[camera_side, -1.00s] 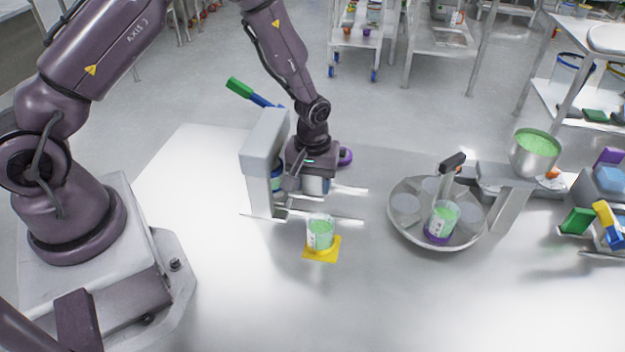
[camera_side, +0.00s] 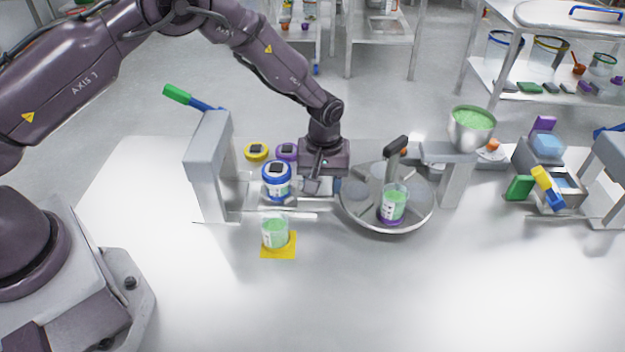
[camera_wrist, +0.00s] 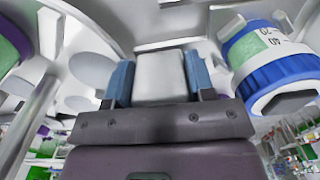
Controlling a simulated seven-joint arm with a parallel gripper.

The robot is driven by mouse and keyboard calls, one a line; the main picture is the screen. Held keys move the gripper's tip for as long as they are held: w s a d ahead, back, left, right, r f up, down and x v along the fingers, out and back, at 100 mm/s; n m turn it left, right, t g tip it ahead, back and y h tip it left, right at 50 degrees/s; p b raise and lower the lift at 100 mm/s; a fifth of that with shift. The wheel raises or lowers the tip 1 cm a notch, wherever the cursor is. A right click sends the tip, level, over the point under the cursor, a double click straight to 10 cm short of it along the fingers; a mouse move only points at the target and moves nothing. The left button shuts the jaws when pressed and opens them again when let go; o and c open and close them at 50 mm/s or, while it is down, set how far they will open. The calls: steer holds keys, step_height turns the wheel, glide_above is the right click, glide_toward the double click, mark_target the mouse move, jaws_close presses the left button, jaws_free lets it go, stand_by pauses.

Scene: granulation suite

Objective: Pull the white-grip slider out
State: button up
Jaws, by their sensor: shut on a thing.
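My gripper (camera_wrist: 158,80) has its blue fingers closed on both sides of a pale block, the white grip (camera_wrist: 160,70), in the wrist view. In the side view my gripper (camera_side: 324,187) points down between the grey press-like stand (camera_side: 207,165) and the round turntable; the grip is mostly hidden there. A blue-and-white jar (camera_side: 276,183) with a dark top stands just left of my gripper, out to the right of the stand's upright. It also shows at the right in the wrist view (camera_wrist: 270,70). Pale rails (camera_side: 295,215) run right from the stand's foot.
The turntable (camera_side: 375,222) with a green-filled beaker (camera_side: 392,204) is close to the right of my gripper. Another green-filled beaker (camera_side: 274,232) stands on a yellow mat (camera_side: 279,252) in front. Yellow-lidded (camera_side: 256,151) and purple-lidded (camera_side: 287,150) jars stand behind. The front table is clear.

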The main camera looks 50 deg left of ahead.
steer(key=shift+w+d+r, duration=0.1)
steer(key=shift+w+d, duration=0.15)
steer(key=o, duration=1.1)
steer(key=shift+o, duration=0.8)
step_height(320, 180, up, 13)
steer(key=shift+s, duration=0.1)
